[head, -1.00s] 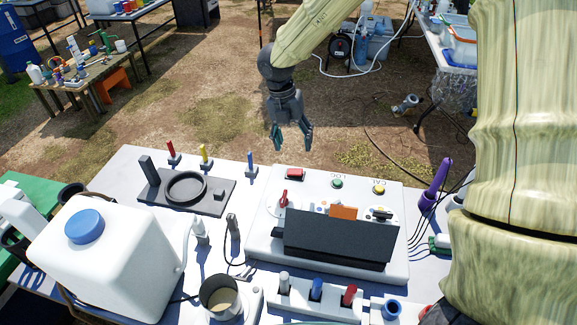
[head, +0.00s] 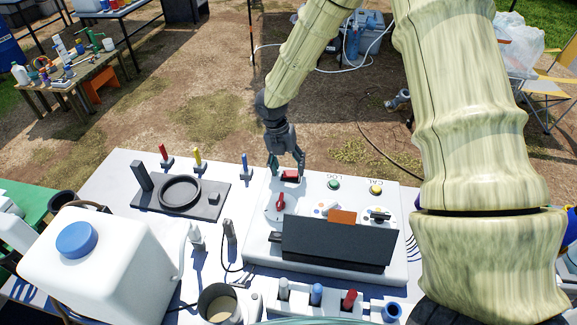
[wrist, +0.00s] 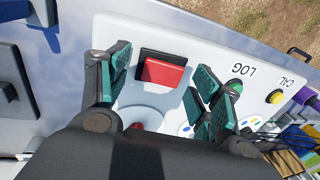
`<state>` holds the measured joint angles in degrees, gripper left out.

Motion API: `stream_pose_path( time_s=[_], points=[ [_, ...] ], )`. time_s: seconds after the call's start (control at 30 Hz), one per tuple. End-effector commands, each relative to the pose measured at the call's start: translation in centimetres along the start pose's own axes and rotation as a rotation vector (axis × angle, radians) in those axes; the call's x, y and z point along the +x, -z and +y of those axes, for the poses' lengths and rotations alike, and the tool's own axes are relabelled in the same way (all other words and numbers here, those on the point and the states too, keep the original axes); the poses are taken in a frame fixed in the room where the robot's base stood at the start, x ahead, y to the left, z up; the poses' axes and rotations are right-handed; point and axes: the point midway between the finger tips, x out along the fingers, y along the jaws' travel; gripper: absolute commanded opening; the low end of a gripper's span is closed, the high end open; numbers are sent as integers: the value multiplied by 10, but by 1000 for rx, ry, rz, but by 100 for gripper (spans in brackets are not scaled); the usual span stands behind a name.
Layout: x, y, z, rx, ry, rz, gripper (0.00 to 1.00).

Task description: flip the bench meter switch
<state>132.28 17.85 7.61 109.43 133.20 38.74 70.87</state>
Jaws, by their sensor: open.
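The bench meter (head: 258,237) is a white console with a dark screen (head: 338,242) on the white table. Its red rocker switch (head: 290,175) sits at its far left corner, and in the wrist view the red switch (wrist: 162,70) shows in a black frame, tilted. My gripper (head: 287,168) is open at the switch, its fingertips on either side of it in the head view. In the wrist view my gripper (wrist: 163,84) has the switch between its spread fingers. I cannot tell whether a finger touches it.
A green LOG button (head: 334,184), a yellow CAL button (head: 376,188) and a red knob (head: 280,202) are on the meter. A black ring holder (head: 150,197) and coloured pegs stand left. A white jug (head: 125,255) and a cup (head: 217,303) are nearer.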

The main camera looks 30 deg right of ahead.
Motion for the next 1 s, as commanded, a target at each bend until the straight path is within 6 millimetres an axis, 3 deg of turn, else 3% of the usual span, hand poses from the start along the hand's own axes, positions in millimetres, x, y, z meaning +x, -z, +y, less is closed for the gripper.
stream_pose_path(
  time_s=[0.5,0.57,0.77,1.0],
  points=[
    [13,0,0,-1,0,-1,64],
    [13,0,0,0,-1,-1,57],
    [13,0,0,0,-1,-1,21],
    [14,0,-1,1,-14,0,19]
  ],
)
